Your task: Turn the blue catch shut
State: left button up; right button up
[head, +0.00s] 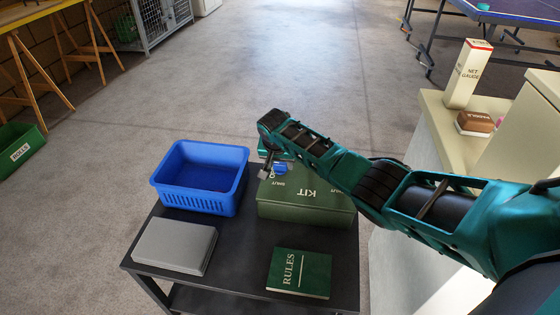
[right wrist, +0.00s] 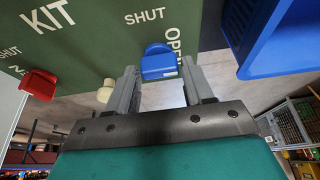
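The green kit box (head: 305,207) stands on the dark cart, lettered KIT, SHUT and OPEN. The blue catch (right wrist: 158,62) is at its edge in the right wrist view, beside the word OPEN, with SHUT above it. The catch also shows small in the head view (head: 281,168). My right gripper (right wrist: 160,72) has its two fingers apart on either side of the catch; I cannot tell whether they touch it. In the head view the right gripper (head: 266,168) is at the box's far-left corner, partly hidden by my arm. My left gripper is out of view.
A red catch (right wrist: 38,83) is on the same box. A blue crate (head: 199,203) stands close left of it. A grey case (head: 174,247) and a green RULES book (head: 300,273) lie on the cart (head: 237,262). A pale counter (head: 437,115) is at right.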

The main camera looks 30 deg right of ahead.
jog(key=c, duration=0.7)
jog(key=shift+o, duration=0.2)
